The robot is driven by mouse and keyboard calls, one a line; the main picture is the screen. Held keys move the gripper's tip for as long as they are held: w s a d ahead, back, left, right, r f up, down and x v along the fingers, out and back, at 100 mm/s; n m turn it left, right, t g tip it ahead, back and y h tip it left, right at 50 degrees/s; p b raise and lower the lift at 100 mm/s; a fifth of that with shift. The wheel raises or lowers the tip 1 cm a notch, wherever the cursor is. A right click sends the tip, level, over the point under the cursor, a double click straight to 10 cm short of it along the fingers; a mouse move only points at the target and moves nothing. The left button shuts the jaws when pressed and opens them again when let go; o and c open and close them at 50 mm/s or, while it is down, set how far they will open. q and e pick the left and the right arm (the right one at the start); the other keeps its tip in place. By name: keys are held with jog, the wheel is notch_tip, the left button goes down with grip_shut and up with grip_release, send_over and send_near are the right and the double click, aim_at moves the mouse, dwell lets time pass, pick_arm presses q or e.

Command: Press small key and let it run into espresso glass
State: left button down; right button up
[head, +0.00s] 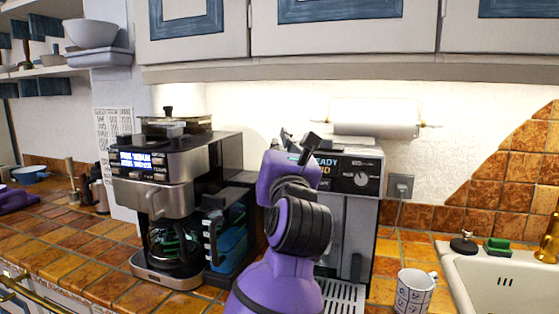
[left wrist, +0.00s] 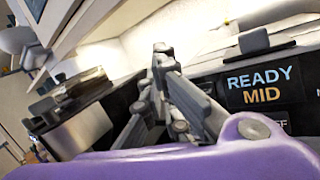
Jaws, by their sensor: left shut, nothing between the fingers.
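The espresso machine (head: 362,205) stands on the counter, and its display (head: 327,166) is partly covered by my left arm. In the left wrist view the display (left wrist: 262,84) reads "READY MID". My left gripper (head: 305,147) is shut and empty at the upper left of the machine's front, by the display. In the left wrist view its fingers (left wrist: 163,58) are together, left of the display; I cannot tell whether they touch the machine. I cannot make out the small key. No espresso glass shows; my arm hides part of the machine's front. My right gripper is not in view.
A filter coffee maker (head: 165,200) with a glass jug stands to the left. A patterned mug (head: 415,290) stands right of the drip tray (head: 345,296). The sink (head: 480,265) is at the right. Wall cupboards (head: 335,35) and a paper roll (head: 375,118) are above.

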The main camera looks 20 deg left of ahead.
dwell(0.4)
pick_arm(q)
jog(key=shift+w, duration=0.2)
jog(key=shift+w+f, duration=0.2)
jog(key=shift+w, duration=0.15)
dwell(0.4)
